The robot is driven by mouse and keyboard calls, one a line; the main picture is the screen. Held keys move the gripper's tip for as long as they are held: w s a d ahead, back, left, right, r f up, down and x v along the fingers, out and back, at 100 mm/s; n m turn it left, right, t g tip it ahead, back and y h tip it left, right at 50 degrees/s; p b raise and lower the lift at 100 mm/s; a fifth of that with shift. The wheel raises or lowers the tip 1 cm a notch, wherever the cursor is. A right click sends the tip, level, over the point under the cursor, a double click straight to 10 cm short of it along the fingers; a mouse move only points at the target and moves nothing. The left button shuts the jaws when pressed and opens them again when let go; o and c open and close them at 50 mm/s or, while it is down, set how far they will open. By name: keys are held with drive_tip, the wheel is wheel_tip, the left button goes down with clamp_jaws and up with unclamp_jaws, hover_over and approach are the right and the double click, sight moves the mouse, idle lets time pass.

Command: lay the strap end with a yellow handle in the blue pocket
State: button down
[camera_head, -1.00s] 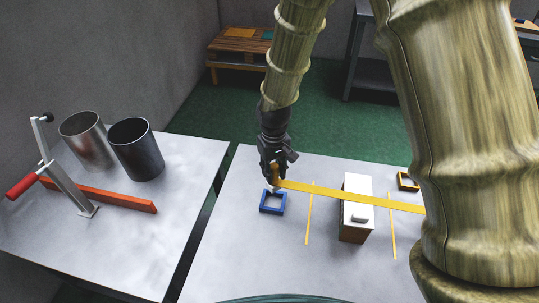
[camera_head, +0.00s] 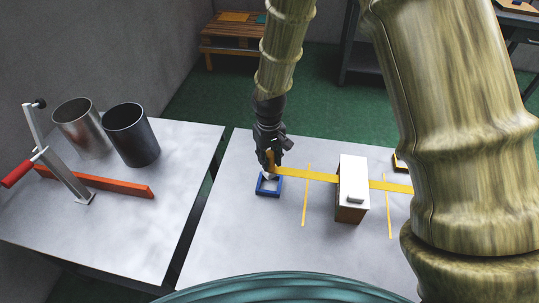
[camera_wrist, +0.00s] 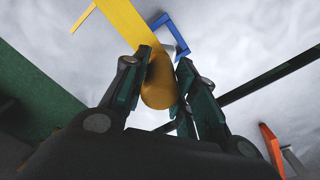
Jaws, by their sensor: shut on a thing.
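My gripper (camera_head: 269,164) is shut on the yellow handle (camera_wrist: 158,85) at the strap's left end. The fingers stand on both sides of the handle in the wrist view. The blue pocket (camera_head: 268,192) is a small open square frame on the table, just under and in front of the fingertips in the head view. Its edge also shows past the handle in the wrist view (camera_wrist: 177,34). I cannot tell whether the handle touches the pocket. The flat yellow strap (camera_head: 318,177) runs right from the handle, shows on both sides of a white-topped box (camera_head: 352,172), and passes behind my arm.
Two thin yellow lines (camera_head: 305,205) mark the table on either side of the box. A dark-and-orange frame (camera_head: 399,163) is partly hidden by my arm. On the left table stand two metal cylinders (camera_head: 132,135), a red bar (camera_head: 110,186) and a red-handled lever (camera_head: 62,175). A gap separates the tables.

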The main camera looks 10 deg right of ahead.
sight(269, 172)
drive_tip(key=shift+f+b, duration=1.15)
drive_tip(key=shift+f, duration=1.8)
drive_tip(key=shift+f, duration=0.55)
drive_tip(key=c, duration=1.1)
unclamp_jaws()
drive_tip(key=shift+o, duration=0.2)
wheel_tip(269, 172, up, 12)
drive_tip(key=shift+r, duration=0.1)
